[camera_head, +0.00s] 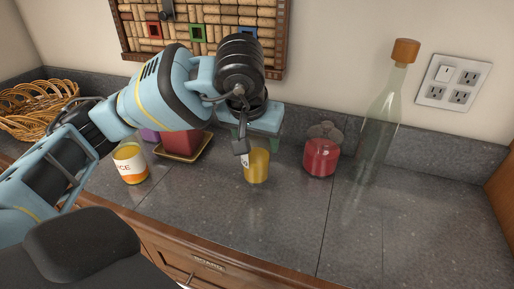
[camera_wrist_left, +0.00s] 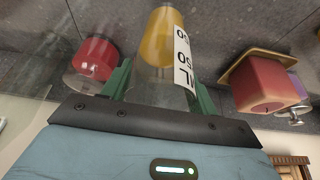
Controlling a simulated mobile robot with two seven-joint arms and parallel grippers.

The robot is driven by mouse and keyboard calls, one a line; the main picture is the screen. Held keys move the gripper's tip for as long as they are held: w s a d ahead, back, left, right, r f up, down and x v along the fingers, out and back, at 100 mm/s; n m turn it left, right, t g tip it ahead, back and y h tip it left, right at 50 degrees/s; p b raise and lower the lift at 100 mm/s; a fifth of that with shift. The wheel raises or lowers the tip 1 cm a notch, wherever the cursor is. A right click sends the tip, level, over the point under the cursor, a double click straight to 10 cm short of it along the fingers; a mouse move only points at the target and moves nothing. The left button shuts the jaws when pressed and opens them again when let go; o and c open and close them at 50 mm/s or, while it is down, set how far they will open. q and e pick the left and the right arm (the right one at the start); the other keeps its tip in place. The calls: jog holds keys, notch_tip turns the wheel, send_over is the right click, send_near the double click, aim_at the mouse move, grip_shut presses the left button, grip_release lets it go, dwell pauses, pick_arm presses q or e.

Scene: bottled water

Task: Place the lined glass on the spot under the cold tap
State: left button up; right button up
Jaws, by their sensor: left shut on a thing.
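My left gripper (camera_head: 258,147) reaches down over the counter, its green fingers shut around a glass with yellow contents (camera_head: 257,166). The same glass (camera_wrist_left: 158,42) shows between the fingers in the left wrist view, with a white label bearing dark characters. No lines are clear on it. Whether its base touches the counter I cannot tell. No cold tap and no spot under one are in view. My right gripper is not in view.
A jar labelled "ICE" (camera_head: 131,164) and a red candle on a wooden tray (camera_head: 184,142) stand left of the glass. A red jar (camera_head: 321,158) and a tall clear bottle (camera_head: 377,140) stand to the right. The front counter (camera_head: 275,220) is clear.

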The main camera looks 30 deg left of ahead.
pick_arm(q)
jog(key=shift+w, duration=0.1)
jog(key=shift+w+a, duration=0.2)
jog(key=shift+w, duration=0.15)
jog(key=shift+f, duration=1.75)
jog(key=shift+f, duration=0.1)
jog(key=shift+f, duration=0.1)
jog(key=o, duration=1.5)
jog(key=shift+s, duration=0.1)
jog(key=shift+o, duration=0.2)
